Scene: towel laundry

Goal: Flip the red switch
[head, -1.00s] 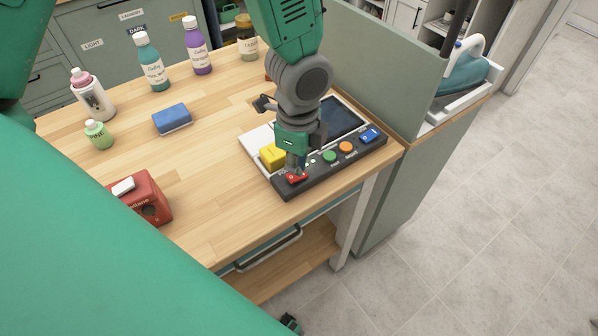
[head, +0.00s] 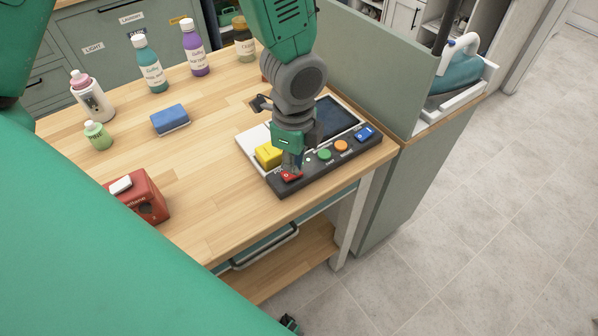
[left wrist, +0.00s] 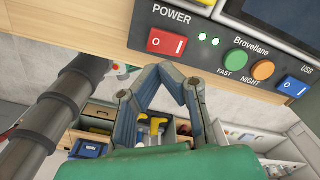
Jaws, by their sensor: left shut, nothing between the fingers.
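The red rocker switch (head: 291,176), marked 0 and 1, sits at the near left end of a dark control panel (head: 330,167) on the table. It shows clearly in the left wrist view (left wrist: 166,42), under the word POWER, with two lit green lights beside it. My left gripper (head: 292,166) comes down over the panel right at the switch and partly hides it. In the left wrist view, the fingers of my left gripper (left wrist: 172,70) are shut and empty, their tips just below the switch in the picture. I cannot tell whether they touch it.
Green and orange buttons (head: 341,146) and a blue switch (head: 364,133) share the panel. A yellow block (head: 268,154) lies close to the gripper. A blue sponge (head: 170,119), red box (head: 150,199) and several bottles stand left. A partition (head: 380,75) rises behind the panel.

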